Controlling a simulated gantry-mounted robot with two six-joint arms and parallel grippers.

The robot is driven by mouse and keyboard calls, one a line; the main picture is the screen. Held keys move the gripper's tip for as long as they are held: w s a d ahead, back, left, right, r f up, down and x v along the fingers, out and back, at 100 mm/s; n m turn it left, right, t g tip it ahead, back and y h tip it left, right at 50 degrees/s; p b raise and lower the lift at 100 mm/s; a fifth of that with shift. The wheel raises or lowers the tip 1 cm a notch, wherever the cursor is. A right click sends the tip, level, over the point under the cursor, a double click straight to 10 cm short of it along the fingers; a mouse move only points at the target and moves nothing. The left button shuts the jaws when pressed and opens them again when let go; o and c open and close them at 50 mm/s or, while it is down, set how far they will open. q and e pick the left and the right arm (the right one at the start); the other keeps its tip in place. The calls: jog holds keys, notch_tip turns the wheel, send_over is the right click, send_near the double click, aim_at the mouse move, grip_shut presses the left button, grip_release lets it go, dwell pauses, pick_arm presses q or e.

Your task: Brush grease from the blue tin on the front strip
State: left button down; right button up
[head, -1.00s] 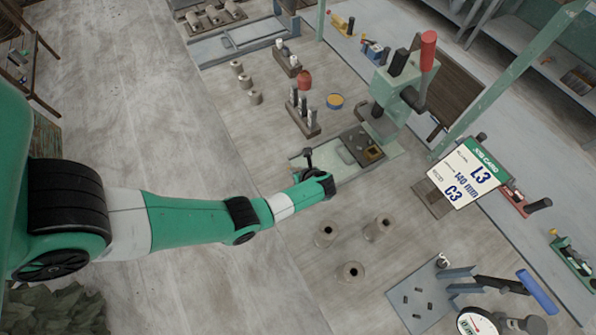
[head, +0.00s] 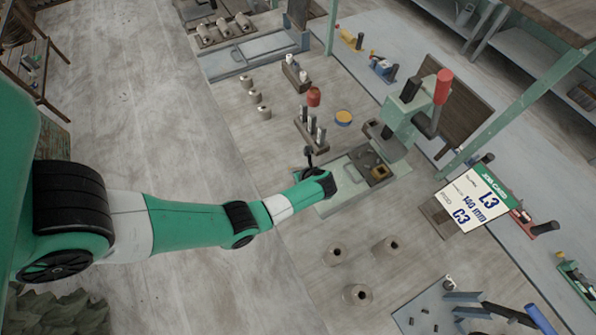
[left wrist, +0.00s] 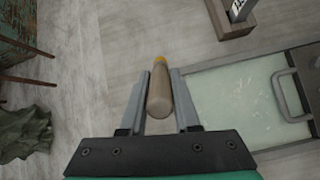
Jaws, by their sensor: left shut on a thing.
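My left gripper (left wrist: 160,74) is shut on a brush (left wrist: 159,98) with a wooden handle and a yellow tip; the brush lies between its two grey fingers. In the head view the end of my left arm (head: 325,184) hangs over the left edge of the press's pale green base (head: 350,180), and the fingers and brush are hidden. The blue tin (head: 343,117), round with yellow contents, stands on the bench beyond the gripper, near the press. I cannot tell which part is the front strip. My right gripper is not in view.
A green press (head: 405,125) with a red-handled lever stands right of the tin. A peg rack (head: 311,133) is left of it. A job card (head: 473,198) stands at the right.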

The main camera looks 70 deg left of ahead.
pick_arm(q)
jog(key=shift+r+p, duration=1.8)
jog(key=shift+r, duration=0.5)
